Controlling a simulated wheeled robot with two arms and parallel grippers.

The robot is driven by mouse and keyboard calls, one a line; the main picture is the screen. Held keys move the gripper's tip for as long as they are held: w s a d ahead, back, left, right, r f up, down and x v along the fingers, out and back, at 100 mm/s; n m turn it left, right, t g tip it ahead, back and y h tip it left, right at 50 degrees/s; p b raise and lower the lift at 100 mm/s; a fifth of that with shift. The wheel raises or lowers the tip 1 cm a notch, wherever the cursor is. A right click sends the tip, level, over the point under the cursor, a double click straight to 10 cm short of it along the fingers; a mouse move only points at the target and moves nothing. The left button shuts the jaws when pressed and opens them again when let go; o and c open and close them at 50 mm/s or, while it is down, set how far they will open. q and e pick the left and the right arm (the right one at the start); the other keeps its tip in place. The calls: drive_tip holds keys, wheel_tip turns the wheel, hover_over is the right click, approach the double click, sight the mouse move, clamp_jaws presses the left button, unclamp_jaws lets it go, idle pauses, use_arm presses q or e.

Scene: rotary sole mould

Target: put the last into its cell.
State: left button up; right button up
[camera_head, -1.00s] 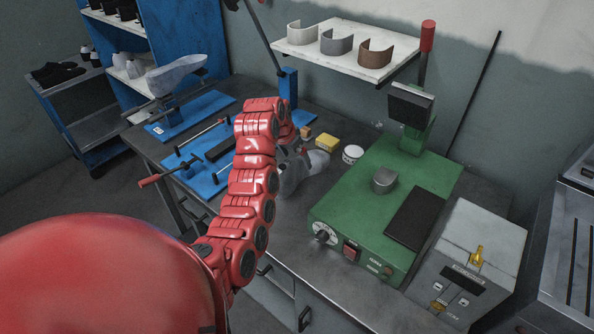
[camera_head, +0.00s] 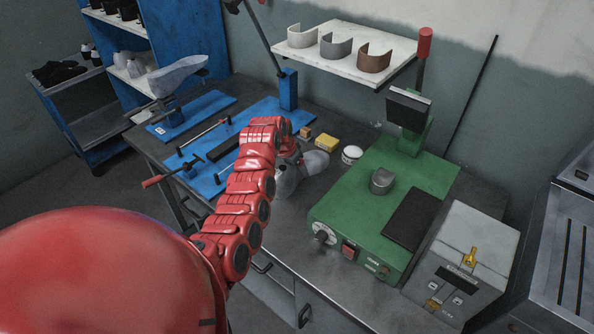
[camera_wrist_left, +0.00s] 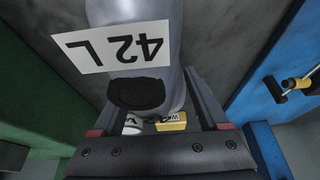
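A grey shoe last (camera_head: 287,182) lies on the dark workbench, left of the green machine. In the left wrist view the grey last (camera_wrist_left: 150,85) carries a white label reading "42 L", upside down, and has a black oval end face. My left gripper (camera_head: 291,158) is low over the last, mostly hidden by my red arm in the head view. In the left wrist view its fingers (camera_wrist_left: 155,95) are wide apart on either side of the last; firm contact is not visible. My right gripper is not in view. I cannot make out which place is the cell.
A green machine (camera_head: 350,215) with a dark pad stands right of the last, a grey box (camera_head: 465,260) beside it. A yellow box (camera_head: 326,143) and white tin (camera_head: 351,155) stand behind the last. Blue fixtures (camera_head: 210,180) are at left. A shelf (camera_head: 350,50) overhangs the back.

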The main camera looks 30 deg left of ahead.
use_arm(q)
clamp_jaws()
drive_tip(key=shift+r, duration=0.15)
idle(0.4)
